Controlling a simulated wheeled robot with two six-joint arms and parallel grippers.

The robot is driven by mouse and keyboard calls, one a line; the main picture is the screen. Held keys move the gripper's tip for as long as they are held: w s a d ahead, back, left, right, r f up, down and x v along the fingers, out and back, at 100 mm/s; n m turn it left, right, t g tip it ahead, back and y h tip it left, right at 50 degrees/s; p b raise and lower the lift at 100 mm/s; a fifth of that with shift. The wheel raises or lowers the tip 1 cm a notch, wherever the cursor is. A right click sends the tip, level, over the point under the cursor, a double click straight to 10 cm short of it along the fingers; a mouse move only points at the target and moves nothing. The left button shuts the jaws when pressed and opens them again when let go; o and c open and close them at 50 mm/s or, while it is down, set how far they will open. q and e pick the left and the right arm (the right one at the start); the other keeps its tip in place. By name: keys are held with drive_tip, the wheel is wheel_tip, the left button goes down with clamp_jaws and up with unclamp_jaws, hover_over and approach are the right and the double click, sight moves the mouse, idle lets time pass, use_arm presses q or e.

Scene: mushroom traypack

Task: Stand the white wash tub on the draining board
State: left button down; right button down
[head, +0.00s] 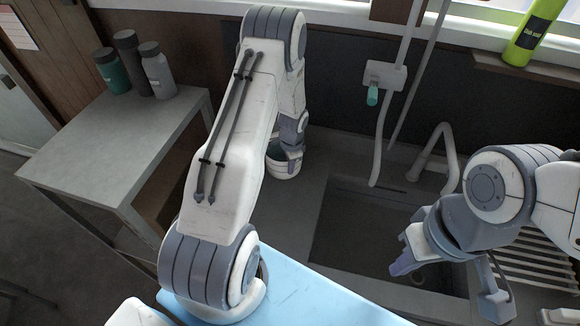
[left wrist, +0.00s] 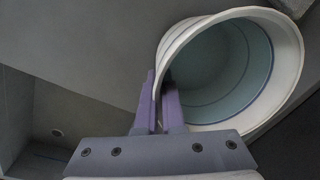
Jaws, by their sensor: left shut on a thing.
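The white wash tub (head: 283,170) is at the back, left of the sink, mostly behind my left arm. In the left wrist view the tub (left wrist: 287,55) shows its white rim and a grey-green inside with thin lines. My left gripper (left wrist: 160,88) is shut on the tub's wall at the rim, one finger outside and one inside. In the head view my left gripper (head: 292,147) is largely hidden by its arm. The ribbed draining board (head: 530,262) lies right of the sink, partly behind my right arm. My right gripper (head: 448,288) is open and empty, over the sink's right side.
The sink (head: 345,235) is sunk into a dark grey counter, with a tap (head: 437,150) and a hanging sprayer hose (head: 384,130) behind it. A side table (head: 110,140) with several bottles stands left. A green bottle (head: 535,30) stands on a shelf at upper right.

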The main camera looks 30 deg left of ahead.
use_arm(q)
drive_tip(key=shift+w+f, duration=0.1)
drive_tip(key=shift+f, duration=0.5)
drive_tip(key=shift+f, duration=0.15)
drive_tip(key=c, duration=1.4)
unclamp_jaws()
drive_tip(key=shift+f, duration=0.1)
drive_tip(key=o, duration=0.4)
drive_tip(key=shift+c, duration=0.2)
